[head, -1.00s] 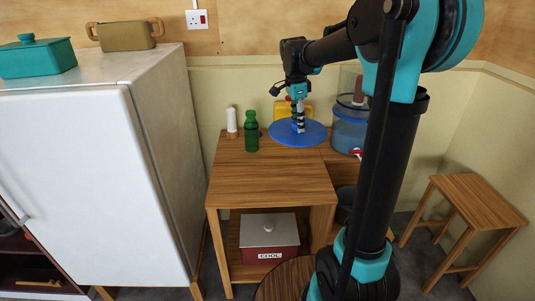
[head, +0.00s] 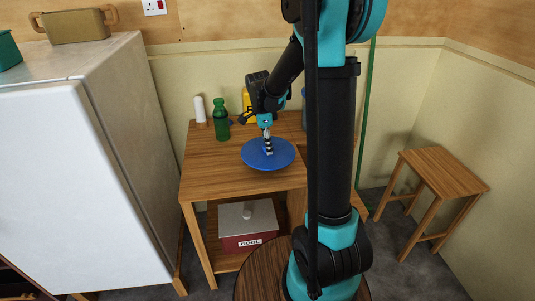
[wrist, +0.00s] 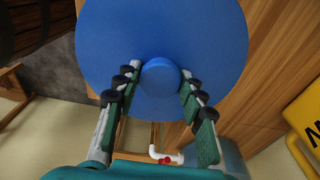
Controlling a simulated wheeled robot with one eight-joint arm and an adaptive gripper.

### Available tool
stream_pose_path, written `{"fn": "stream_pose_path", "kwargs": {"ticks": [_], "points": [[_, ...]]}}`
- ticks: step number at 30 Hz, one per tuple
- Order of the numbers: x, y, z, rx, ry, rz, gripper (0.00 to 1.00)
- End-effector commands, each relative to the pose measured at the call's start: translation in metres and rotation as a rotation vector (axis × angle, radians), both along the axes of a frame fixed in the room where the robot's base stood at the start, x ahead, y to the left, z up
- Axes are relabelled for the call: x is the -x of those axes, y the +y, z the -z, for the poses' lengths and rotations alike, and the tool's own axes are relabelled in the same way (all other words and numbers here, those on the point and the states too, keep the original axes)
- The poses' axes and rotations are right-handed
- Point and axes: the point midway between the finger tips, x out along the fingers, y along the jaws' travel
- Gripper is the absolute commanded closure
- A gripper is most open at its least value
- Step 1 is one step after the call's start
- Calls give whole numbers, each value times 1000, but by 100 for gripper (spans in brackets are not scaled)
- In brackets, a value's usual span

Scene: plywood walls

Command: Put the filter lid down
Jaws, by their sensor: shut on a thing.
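The filter lid is a round blue disc (head: 256,160) with a blue knob in its middle. My gripper (head: 268,146) is shut on that knob from above. In the wrist view the two fingers of my gripper (wrist: 153,82) stand either side of the knob (wrist: 160,76), and the disc (wrist: 160,28) spreads flat beyond them. The lid is over the right part of the wooden table top (head: 215,170); I cannot tell whether it touches the wood. The blue filter is mostly hidden behind my arm in the head view; its white and red tap (wrist: 165,157) shows in the wrist view.
A green bottle (head: 221,122), a white roll (head: 200,109) and a yellow thing (head: 246,101) stand along the table's back. The table's left front is clear. A white fridge (head: 75,170) is left, a wooden stool (head: 440,178) right. A red cool box (head: 247,229) sits below.

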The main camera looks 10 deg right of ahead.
Motion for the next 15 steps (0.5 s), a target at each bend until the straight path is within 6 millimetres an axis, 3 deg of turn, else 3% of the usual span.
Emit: {"fn": "stream_pose_path", "kwargs": {"ticks": [10, 15], "points": [[0, 0, 37, 0, 0, 0, 93], [0, 0, 44, 0, 0, 0, 93]]}}
